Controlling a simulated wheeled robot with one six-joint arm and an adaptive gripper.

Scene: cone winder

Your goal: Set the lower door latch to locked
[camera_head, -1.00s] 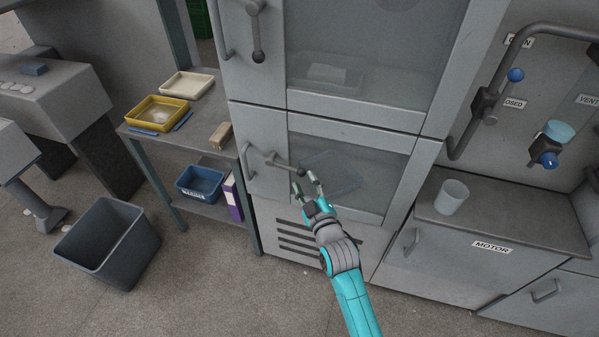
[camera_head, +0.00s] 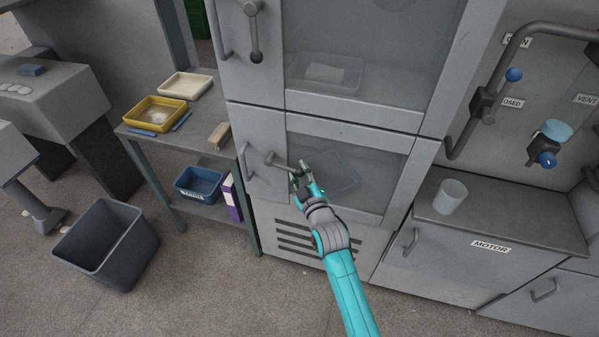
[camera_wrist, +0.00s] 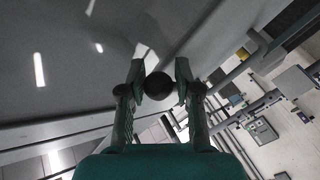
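The lower door latch (camera_head: 277,161) is a grey lever on the left part of the cabinet's lower door. It points right and slightly down, nearly horizontal, and ends in a dark round knob. My gripper (camera_head: 298,170) is at this knob end, in front of the lower door (camera_head: 380,165). In the wrist view the dark knob (camera_wrist: 158,86) sits between my two fingertips, one on each side. The gaps there are very small, and I cannot tell whether the pads press on it. My fingers partly hide the knob in the head view.
An upper latch (camera_head: 254,35) hangs downward on the upper door. A curved door handle (camera_head: 250,160) stands left of the lower latch. A side table with trays (camera_head: 157,114) is to the left. A grey bin (camera_head: 105,245) stands on the floor.

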